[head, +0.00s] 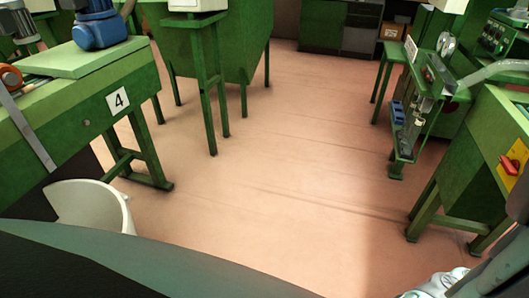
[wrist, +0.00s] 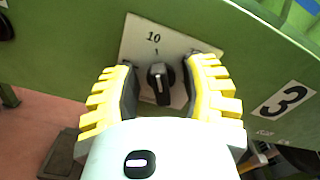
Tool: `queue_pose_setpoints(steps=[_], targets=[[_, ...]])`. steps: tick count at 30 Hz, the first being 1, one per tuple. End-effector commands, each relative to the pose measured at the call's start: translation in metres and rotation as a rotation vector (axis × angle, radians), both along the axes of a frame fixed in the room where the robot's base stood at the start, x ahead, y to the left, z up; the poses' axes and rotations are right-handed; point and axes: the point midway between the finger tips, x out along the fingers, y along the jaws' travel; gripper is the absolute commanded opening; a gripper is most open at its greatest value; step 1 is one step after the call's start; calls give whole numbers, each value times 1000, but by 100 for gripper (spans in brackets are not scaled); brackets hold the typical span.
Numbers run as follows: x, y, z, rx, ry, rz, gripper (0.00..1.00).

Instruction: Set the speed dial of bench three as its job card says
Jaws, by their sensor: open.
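In the wrist view, a black speed dial (wrist: 160,82) sits on a white plate (wrist: 134,42) on the front of a green bench. A number 3 sign (wrist: 285,100) is on the same bench, at right. The dial has a white line on it, upright in the picture and roughly in line with the mark under "10". Other marks at the plate's sides are partly hidden by the fingers. My gripper (wrist: 161,72) is open, its yellow-backed fingers on either side of the dial. I cannot tell whether they touch it. No job card is readable in either view.
In the head view, bench four (head: 80,120) stands at left, with a white bin (head: 88,208) in front of it. A green bench with a red switch (head: 509,164) on a yellow plate is at the right edge. The reddish floor (head: 285,150) between is open.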

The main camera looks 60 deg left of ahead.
Motion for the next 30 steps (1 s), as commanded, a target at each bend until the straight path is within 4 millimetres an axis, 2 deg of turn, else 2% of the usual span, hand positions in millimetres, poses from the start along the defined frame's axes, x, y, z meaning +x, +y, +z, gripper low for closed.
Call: queue_pose_setpoints(steps=[10,11,25,30], targets=[[3,-4,0,0,0,-1,44],[3,-4,0,0,0,-1,48],[3,-3,0,0,0,0,0],[3,-3,0,0,0,1,0]])
